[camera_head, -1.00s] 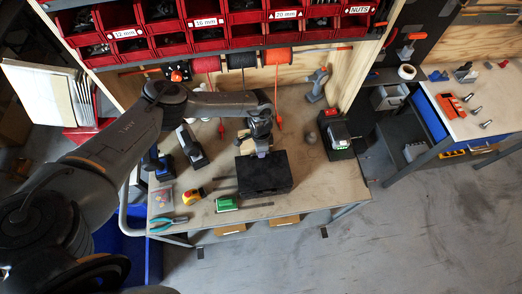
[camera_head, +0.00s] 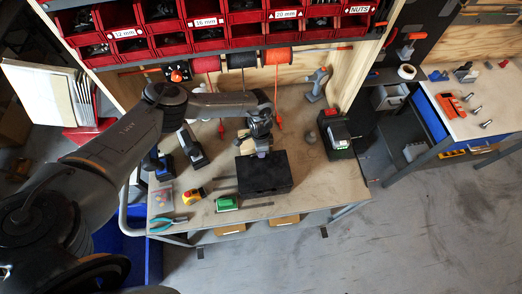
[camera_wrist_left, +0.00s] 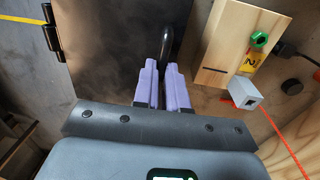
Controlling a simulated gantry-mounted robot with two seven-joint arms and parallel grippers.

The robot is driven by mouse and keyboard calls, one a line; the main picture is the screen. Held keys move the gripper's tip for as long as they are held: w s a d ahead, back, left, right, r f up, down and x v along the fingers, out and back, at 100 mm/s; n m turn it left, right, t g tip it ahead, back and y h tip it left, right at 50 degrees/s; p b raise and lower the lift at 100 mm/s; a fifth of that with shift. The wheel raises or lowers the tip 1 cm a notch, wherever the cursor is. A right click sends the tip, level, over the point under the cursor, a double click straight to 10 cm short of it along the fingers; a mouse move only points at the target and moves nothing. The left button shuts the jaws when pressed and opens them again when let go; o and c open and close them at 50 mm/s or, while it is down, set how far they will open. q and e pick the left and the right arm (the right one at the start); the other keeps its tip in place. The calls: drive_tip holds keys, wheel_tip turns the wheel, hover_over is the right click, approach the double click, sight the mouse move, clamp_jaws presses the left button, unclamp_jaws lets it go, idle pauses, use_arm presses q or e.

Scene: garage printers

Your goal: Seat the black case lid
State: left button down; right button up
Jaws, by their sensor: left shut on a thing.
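The black case (camera_head: 264,176) sits near the middle of the workbench, its dark top face up. My left gripper (camera_head: 262,150) is at its back edge, coming down from above. In the left wrist view, the purple fingers (camera_wrist_left: 162,88) are close together on a dark loop-like part at the edge of the black case lid (camera_wrist_left: 115,50). What lies between the fingertips is mostly hidden. A hinge shows on the panel's left side. I cannot tell from these views whether the lid lies flush. My right gripper is not in view.
A light wooden block (camera_wrist_left: 232,45) stands close beside the fingers in the wrist view. On the workbench (camera_head: 300,198) are a yellow-red tool (camera_head: 193,196), a green item (camera_head: 227,203), pliers (camera_head: 167,223) and a black-green box (camera_head: 336,136). Red bins (camera_head: 208,33) hang above the back.

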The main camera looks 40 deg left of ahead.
use_arm(q)
drive_tip(key=shift+f+b, duration=0.3)
drive_tip(key=shift+f, duration=0.2)
drive_tip(key=c, duration=1.1)
unclamp_jaws()
